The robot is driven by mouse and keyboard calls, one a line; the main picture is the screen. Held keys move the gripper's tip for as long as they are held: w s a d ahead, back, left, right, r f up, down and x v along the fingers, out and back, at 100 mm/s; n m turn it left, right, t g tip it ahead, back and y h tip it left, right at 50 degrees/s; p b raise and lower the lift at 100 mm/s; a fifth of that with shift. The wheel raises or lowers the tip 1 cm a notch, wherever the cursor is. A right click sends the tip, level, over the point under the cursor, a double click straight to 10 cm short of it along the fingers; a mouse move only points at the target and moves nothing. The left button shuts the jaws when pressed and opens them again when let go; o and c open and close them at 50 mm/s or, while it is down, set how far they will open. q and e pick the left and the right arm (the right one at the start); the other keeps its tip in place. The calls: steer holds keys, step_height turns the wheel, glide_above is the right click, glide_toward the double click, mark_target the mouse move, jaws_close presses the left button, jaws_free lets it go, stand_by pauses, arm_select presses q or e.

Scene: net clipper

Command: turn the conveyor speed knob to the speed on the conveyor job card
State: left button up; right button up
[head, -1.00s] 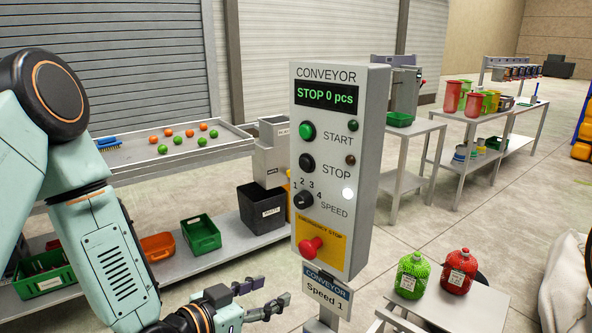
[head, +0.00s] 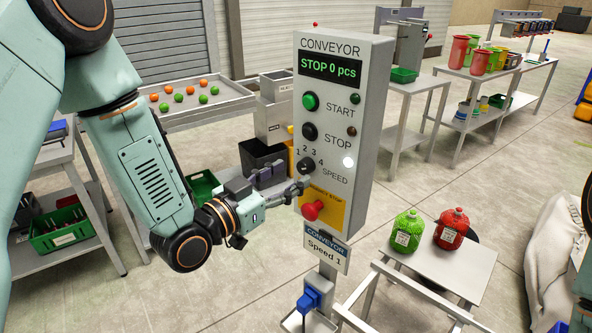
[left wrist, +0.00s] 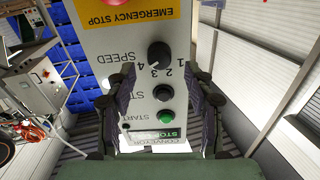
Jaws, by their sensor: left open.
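The grey conveyor panel (head: 345,120) stands upright in the head view, its display reading "STOP 0 pcs". Its dark speed knob (head: 306,166) sits below the numbers 1 to 4; I cannot tell surely which number it points at. The job card (head: 325,246) under the panel reads "Speed 1". My left gripper (head: 284,183) is open, just in front of the panel at the lower left of the knob. In the left wrist view the panel appears upside down, and the knob (left wrist: 159,54) shows between and beyond the open fingers (left wrist: 160,72), apparently untouched.
The red emergency stop button (head: 312,210) is just below the knob. The green START (head: 310,101) and black STOP (head: 310,131) buttons are above it.

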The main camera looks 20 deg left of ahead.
mark_target(301, 168)
arm_select(q)
steer(key=shift+x, duration=1.5)
jaws_close()
